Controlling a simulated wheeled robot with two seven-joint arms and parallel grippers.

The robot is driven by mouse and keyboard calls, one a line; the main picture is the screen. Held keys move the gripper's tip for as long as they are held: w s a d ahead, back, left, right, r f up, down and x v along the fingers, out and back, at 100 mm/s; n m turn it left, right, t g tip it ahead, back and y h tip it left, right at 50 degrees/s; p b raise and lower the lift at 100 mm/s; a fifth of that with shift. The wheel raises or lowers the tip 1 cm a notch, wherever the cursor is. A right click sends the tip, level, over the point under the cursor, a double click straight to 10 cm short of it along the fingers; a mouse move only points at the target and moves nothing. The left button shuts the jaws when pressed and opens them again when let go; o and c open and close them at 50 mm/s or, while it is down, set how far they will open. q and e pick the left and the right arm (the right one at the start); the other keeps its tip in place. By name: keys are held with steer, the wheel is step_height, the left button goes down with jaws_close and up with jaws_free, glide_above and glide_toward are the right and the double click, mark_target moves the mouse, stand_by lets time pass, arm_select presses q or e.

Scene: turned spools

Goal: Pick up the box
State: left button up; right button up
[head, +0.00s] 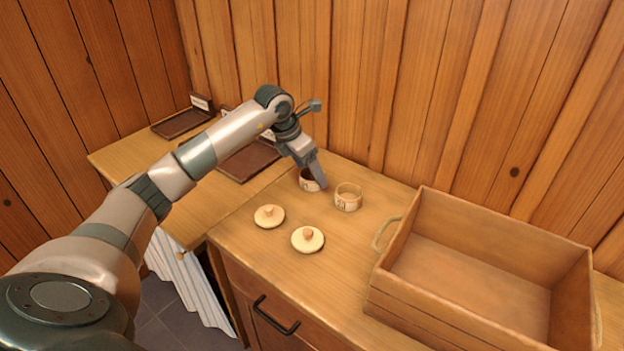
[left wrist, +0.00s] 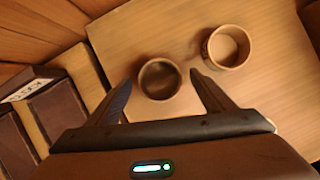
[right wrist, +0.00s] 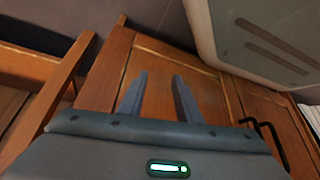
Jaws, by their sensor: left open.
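Two small round open boxes stand upright on the wooden counter. The left one (head: 305,183) is partly hidden by my left gripper (head: 317,178); the right one (head: 348,197) stands clear beside it. In the left wrist view my left gripper (left wrist: 161,82) is open, with its fingers on either side of the darker, shaded left box (left wrist: 159,92); I cannot tell whether they touch it. The right box (left wrist: 229,47) is outside the fingers. My right gripper (right wrist: 159,77) is open and empty before a wooden cabinet front; it is not in the head view.
Two round knobbed lids (head: 269,216) (head: 308,239) lie on the counter in front of the boxes. A large open wooden crate (head: 455,327) with rope handles stands at right. Dark labelled trays (head: 246,163) sit on the left table. A wooden wall runs behind.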

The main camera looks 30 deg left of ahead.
mark_target(312, 179)
arm_select(q)
steer(key=shift+x, duration=1.2)
steer(key=c, duration=1.1)
